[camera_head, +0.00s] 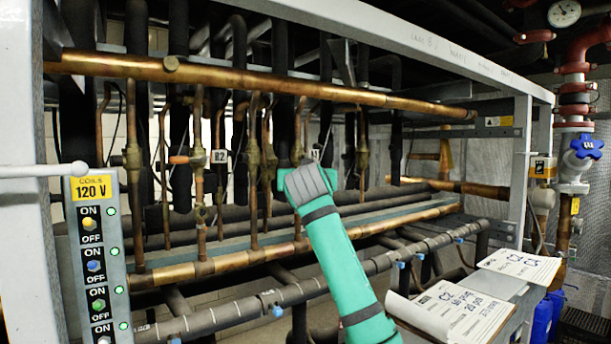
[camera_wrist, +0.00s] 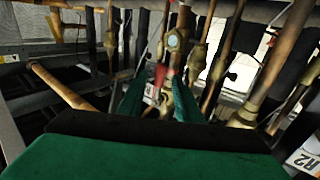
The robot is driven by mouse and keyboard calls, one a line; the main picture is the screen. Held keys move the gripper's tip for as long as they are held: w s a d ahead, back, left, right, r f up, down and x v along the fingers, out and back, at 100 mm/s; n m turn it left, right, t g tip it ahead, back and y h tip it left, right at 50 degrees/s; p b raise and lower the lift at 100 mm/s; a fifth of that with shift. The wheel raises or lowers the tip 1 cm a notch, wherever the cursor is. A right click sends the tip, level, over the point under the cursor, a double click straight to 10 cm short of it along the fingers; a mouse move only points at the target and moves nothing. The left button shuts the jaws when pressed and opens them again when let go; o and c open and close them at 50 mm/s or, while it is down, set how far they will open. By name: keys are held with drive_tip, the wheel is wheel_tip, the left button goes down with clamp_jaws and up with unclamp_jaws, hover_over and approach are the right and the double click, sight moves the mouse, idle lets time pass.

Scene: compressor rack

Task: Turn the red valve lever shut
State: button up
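The red valve lever (camera_wrist: 160,74) shows in the wrist view as a small red piece by a brass valve on a vertical copper pipe. My gripper (camera_wrist: 158,84) has its two green fingers apart, one on each side of the red piece in the picture. I cannot tell whether either finger touches it or how far ahead it is. In the head view my teal arm reaches into the rack, and its wrist hides the fingers and the red lever.
Vertical copper pipes with brass valves (camera_head: 254,160) crowd the rack around my wrist. A long copper pipe (camera_head: 270,84) crosses above, and another (camera_head: 225,262) runs below. A switch panel (camera_head: 95,255) stands at left. Papers (camera_head: 455,312) lie at front right.

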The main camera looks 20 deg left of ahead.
drive_tip(key=shift+w, duration=0.1)
clamp_jaws()
